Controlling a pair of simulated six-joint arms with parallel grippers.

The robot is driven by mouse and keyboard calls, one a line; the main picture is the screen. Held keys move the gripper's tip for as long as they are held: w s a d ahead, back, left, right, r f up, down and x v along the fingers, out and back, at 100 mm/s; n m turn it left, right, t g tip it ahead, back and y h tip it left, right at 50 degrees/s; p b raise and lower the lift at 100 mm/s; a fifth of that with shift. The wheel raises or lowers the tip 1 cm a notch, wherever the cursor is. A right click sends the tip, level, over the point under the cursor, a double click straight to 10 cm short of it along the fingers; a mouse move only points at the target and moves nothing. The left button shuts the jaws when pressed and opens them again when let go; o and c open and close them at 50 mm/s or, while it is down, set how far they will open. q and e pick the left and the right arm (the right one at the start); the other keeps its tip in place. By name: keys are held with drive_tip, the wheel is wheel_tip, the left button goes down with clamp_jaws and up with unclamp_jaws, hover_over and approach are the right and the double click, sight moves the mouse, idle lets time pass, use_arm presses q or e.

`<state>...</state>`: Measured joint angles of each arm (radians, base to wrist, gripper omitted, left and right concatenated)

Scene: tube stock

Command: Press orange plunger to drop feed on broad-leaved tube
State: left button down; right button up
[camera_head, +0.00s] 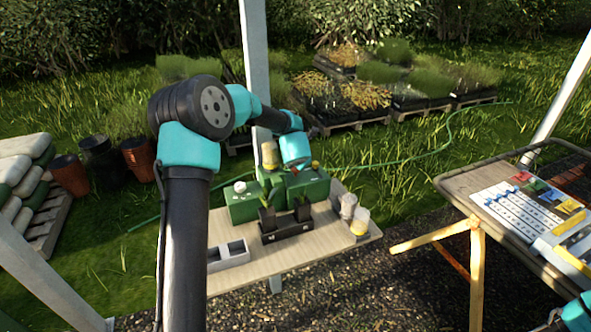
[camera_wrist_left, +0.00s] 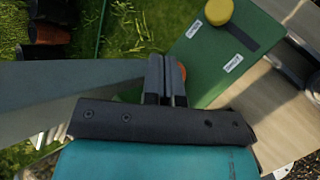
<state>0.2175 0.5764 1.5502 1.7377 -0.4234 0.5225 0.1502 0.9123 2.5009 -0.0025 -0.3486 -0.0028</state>
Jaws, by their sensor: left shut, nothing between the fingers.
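A green dispenser (camera_head: 308,186) stands on the small table, with a white knob (camera_head: 240,187) at left and a yellow knob (camera_head: 315,165) at right. My left gripper (camera_wrist_left: 163,68) is shut and empty, pointing down at the dispenser's top. In the left wrist view, part of the orange plunger (camera_wrist_left: 182,70) shows just beside the fingertips; contact cannot be told. The yellow knob also shows there (camera_wrist_left: 219,12). A black rack (camera_head: 285,231) in front holds a left planted tube (camera_head: 267,217) and a right planted tube (camera_head: 303,210); leaf widths are hard to tell. My right gripper is out of view.
A pale two-part tray (camera_head: 229,256) lies at the table's left. Two containers (camera_head: 348,205) (camera_head: 360,222) stand at its right. A second table (camera_head: 470,185) with a white chart board is further right. The wooden front of the small table is clear.

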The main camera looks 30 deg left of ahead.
use_arm(q)
drive_tip(key=shift+f, duration=0.2)
idle(0.6)
drive_tip(key=shift+f, duration=0.25)
drive_tip(key=shift+f, duration=0.8)
idle(1.1)
drive_tip(key=shift+r, duration=1.25)
drive_tip(key=shift+r, duration=2.5)
